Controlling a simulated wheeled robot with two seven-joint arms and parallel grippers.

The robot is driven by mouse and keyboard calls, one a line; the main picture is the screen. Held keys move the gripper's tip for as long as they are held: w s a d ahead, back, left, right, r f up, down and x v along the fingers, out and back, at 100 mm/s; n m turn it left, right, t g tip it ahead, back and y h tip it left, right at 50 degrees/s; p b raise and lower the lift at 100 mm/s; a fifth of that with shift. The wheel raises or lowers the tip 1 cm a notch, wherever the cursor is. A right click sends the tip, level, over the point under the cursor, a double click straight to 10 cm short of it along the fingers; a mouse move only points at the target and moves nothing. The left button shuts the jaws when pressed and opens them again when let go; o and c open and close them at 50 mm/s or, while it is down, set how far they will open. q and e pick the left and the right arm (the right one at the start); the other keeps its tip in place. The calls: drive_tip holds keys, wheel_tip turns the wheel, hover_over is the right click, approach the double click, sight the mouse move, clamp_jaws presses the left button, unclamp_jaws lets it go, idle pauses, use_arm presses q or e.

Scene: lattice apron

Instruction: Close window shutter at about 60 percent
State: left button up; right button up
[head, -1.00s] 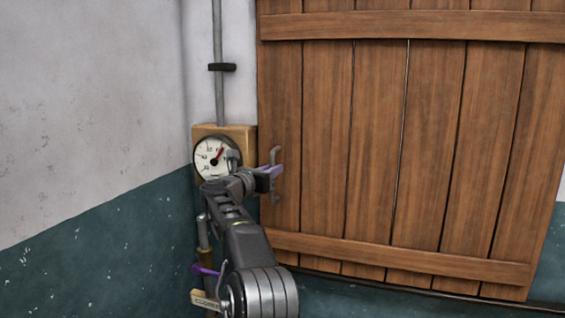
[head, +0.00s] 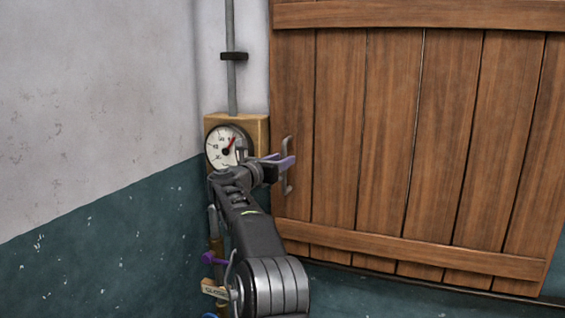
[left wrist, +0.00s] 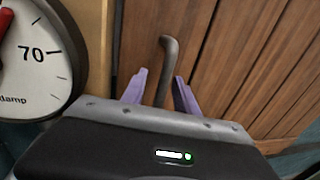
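The window shutter (head: 390,140) is a large brown plank panel with cross battens, filling the right of the head view. It also shows in the left wrist view (left wrist: 240,60). A dark grey bar handle (head: 287,170) stands near its left edge. My left gripper (head: 283,163) is at this handle. In the left wrist view, its two purple fingers (left wrist: 160,93) stand apart on either side of the handle (left wrist: 167,65), with gaps visible beside the bar. The inner end of the handle is hidden by the gripper body. My right gripper is in neither view.
A round gauge (head: 218,145) with a red needle is on a wooden block (head: 262,125) left of the shutter, close beside my left wrist. A grey pipe (head: 231,85) rises above it. A purple-handled valve (head: 209,258) and a small tag (head: 213,289) are below.

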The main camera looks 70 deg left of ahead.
use_arm(q)
drive_tip(key=b+v, duration=0.2)
drive_tip(key=v, duration=0.5)
drive_tip(key=shift+w, duration=0.1)
idle(0.5)
